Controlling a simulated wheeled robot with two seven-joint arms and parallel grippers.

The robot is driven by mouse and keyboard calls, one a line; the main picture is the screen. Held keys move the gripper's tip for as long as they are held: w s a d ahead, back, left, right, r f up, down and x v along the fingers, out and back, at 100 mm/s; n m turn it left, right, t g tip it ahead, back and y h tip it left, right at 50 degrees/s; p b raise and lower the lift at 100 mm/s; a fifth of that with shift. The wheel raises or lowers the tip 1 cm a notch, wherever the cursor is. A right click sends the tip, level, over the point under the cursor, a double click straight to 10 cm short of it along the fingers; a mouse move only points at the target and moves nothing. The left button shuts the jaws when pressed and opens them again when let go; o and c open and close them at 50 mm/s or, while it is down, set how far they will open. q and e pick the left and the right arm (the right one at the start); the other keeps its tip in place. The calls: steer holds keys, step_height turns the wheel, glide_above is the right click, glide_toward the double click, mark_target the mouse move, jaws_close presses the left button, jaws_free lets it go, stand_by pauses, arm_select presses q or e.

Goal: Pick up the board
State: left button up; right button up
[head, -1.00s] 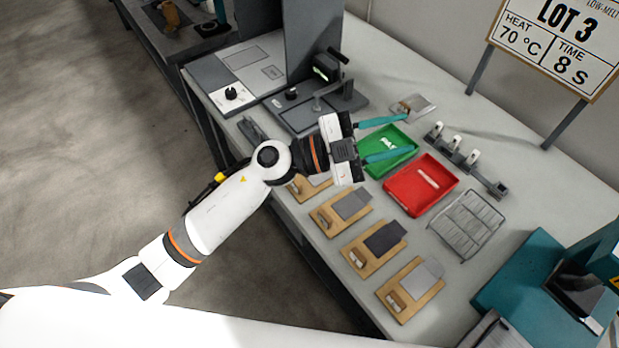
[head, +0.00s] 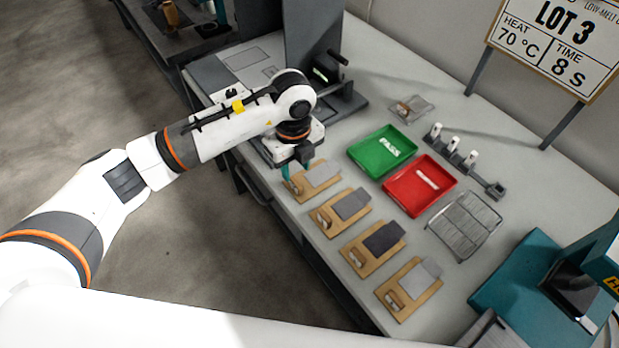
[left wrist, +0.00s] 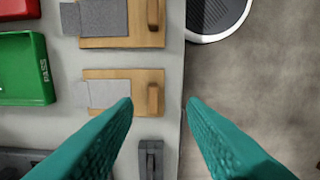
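Several wooden boards lie in a row along the table's front edge, each with a grey sheet and a small wooden block. The board at the row's far end (head: 300,190) is partly hidden by my left gripper (head: 297,170). In the left wrist view this board (left wrist: 138,76) lies ahead of the left fingertips (left wrist: 160,104), its block (left wrist: 153,98) at the end by the table edge. The teal fingers point down, apart and empty, above the table edge; I cannot tell the exact height. The other boards (head: 322,222) lie nearer. My right gripper is out of view.
A green PASS tray (head: 365,152) and a red tray (head: 408,197) lie behind the boards. A wire rack (head: 465,225) and a teal machine (head: 520,275) stand to the right. A dark grey part (left wrist: 150,158) lies beside the board.

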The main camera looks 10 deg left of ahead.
mark_target(299, 185)
arm_select(q)
step_height(299, 185, down, 3)
steer(key=shift+f, duration=0.2)
steer(key=shift+w+d+f+p, duration=0.15)
steer(key=shift+f+p, duration=0.2)
steer(key=shift+f, duration=0.55)
steer(key=shift+w+f+p, duration=0.1)
steer(key=shift+f+p, duration=0.2)
steer(key=shift+f, duration=0.65)
steer(key=shift+w+d+f+p, duration=0.15)
steer(key=shift+f+p, duration=0.2)
steer(key=shift+f, duration=0.55)
steer(key=shift+c, duration=0.6)
jaws_close()
